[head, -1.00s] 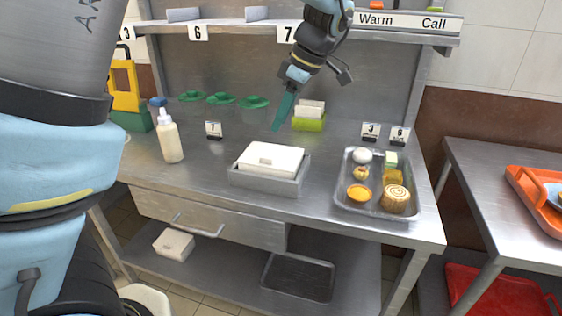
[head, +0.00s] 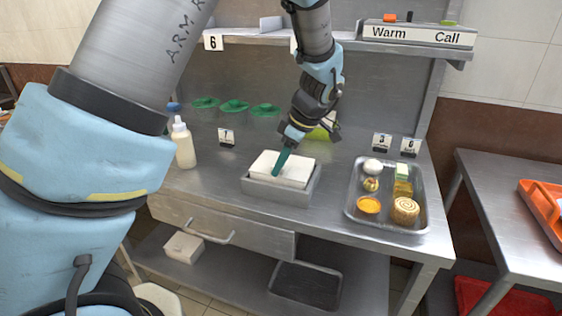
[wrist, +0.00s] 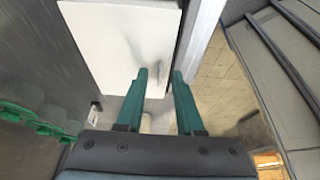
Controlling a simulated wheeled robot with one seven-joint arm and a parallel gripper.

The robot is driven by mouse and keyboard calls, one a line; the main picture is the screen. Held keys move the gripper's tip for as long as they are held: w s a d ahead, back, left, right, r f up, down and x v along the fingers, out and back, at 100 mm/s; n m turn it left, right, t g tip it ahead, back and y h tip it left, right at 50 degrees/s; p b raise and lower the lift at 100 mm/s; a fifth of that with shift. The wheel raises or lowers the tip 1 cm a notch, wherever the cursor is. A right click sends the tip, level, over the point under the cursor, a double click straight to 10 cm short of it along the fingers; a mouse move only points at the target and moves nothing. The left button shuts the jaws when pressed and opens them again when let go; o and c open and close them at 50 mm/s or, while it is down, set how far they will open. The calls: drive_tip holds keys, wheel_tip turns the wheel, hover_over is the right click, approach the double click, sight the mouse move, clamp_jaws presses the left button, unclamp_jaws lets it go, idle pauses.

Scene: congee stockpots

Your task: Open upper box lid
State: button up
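Whether the fingertips touch the lid cannot be told.
A metal tray of food (head: 350,205) stands to the right of the box. A squeeze bottle (head: 184,146) and green lids (head: 235,106) are left and behind. A white box (head: 184,247) sits on the lower shelf, below a drawer (head: 215,227). An overhead shelf (head: 350,43) runs behind my arm.

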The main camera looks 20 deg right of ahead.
clamp_jaws()
idle(1.4)
